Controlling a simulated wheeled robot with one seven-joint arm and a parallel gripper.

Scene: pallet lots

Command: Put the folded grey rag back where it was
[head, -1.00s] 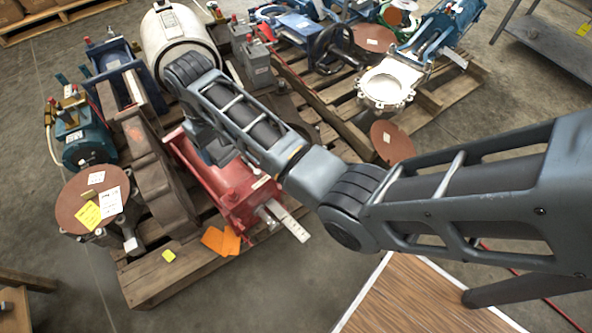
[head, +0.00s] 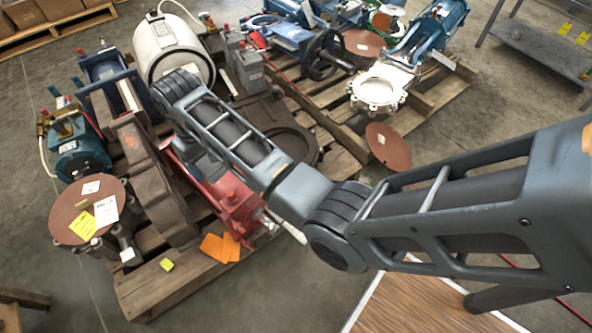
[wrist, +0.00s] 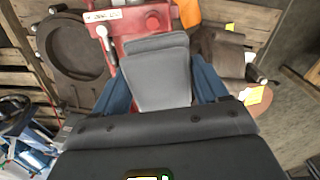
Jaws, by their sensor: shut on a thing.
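The folded grey rag (wrist: 158,82) shows in the wrist view as a flat folded pad between the two blue fingers of my gripper (wrist: 161,78). My gripper is shut on it. Beyond the rag is the red machine part (wrist: 138,22), which also shows in the head view (head: 232,200) on the front pallet. The wrist view does not show clearly whether the rag touches the red part. In the head view my arm reaches over this pallet and hides the rag and most of the gripper.
Orange sheets (head: 220,247) lie at the front edge of the wooden pallet (head: 190,275). A brown housing (head: 150,180), a tagged round cover (head: 85,210) and a white tank (head: 172,50) crowd around. Bare floor (head: 300,290) lies in front.

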